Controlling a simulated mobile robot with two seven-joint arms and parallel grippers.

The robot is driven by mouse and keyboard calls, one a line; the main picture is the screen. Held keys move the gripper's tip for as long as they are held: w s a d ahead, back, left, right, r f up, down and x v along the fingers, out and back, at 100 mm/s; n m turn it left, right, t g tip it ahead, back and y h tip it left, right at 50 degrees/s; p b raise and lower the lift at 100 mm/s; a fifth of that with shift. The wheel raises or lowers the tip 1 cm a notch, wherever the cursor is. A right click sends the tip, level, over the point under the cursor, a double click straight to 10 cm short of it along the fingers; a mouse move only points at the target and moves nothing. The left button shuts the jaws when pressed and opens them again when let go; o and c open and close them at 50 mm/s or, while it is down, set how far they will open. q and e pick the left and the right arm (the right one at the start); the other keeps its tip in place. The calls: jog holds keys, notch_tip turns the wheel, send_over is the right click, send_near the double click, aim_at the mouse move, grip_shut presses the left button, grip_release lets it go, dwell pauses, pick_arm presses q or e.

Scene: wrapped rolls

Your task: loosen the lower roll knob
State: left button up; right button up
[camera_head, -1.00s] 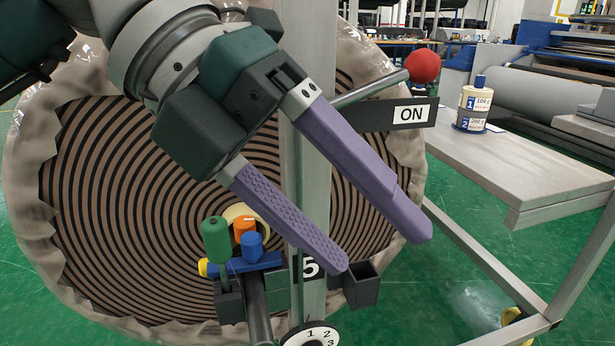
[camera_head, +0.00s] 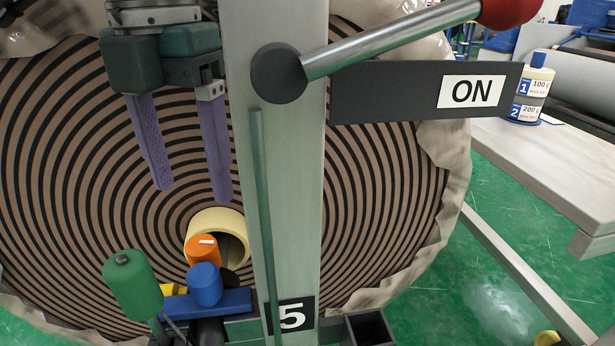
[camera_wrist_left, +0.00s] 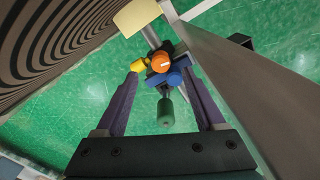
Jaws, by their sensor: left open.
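A cluster of coloured knobs sits on the lower part of the stand in front of the wrapped roll (camera_head: 370,200). An orange knob (camera_head: 202,250) with a white mark stands behind a blue knob (camera_head: 205,285). A green handle (camera_head: 132,283) is at their left, and a yellow part (camera_head: 172,290) is low beside them. I cannot tell which is the lower roll knob. My left gripper (camera_head: 194,192) is open and empty, its purple fingers pointing down above the cluster. In the left wrist view the orange knob (camera_wrist_left: 161,62) shows between the fingertips, apart from them. My right gripper is not in view.
A grey upright post (camera_head: 290,190) stands right of the gripper. It carries a lever with a red ball (camera_head: 508,8) and an ON sign (camera_head: 472,91). A pale roll core (camera_head: 218,222) protrudes behind the knobs. A table (camera_head: 560,165) stands at the right.

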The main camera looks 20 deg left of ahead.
aim_at(200, 241)
pick_arm(q)
jog(key=f, duration=0.2)
jog(key=f+b, duration=0.1)
jog(key=f, duration=0.2)
jog(key=s+f, duration=0.1)
jog(key=f, duration=0.2)
jog(key=shift+w+f+b, duration=0.1)
jog(key=shift+f+b, duration=0.2)
jog(key=shift+f, duration=0.2)
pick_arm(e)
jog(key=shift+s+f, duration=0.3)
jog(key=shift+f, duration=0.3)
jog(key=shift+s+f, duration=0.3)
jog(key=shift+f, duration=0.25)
pick_arm(q)
grip_shut()
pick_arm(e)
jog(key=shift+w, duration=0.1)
